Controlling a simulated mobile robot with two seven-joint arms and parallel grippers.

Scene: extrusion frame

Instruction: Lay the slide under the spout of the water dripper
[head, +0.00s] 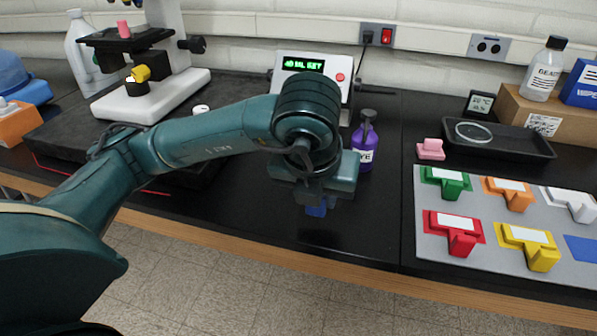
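My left gripper (313,197) hangs over the black bench in front of the water dripper, pointing down. A blue piece (317,209), which looks like a slide with a blue grip, shows between its fingertips, mostly hidden by the gripper. It appears held just above the bench. The water dripper (341,70) is a white box with a green display and a red button at the back; my arm covers its lower front, so the spout is hidden. Green (445,181), orange (509,192), white (572,203), red (455,230) and yellow (531,245) slides lie at the right. My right gripper is out of view.
A purple dye bottle (364,146) stands close right of my gripper. The grey mat (487,264) has a bare blue patch (582,248). A black tray (497,140) and pink block (430,149) lie behind it. A microscope (155,98) stands at the left. The front bench is clear.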

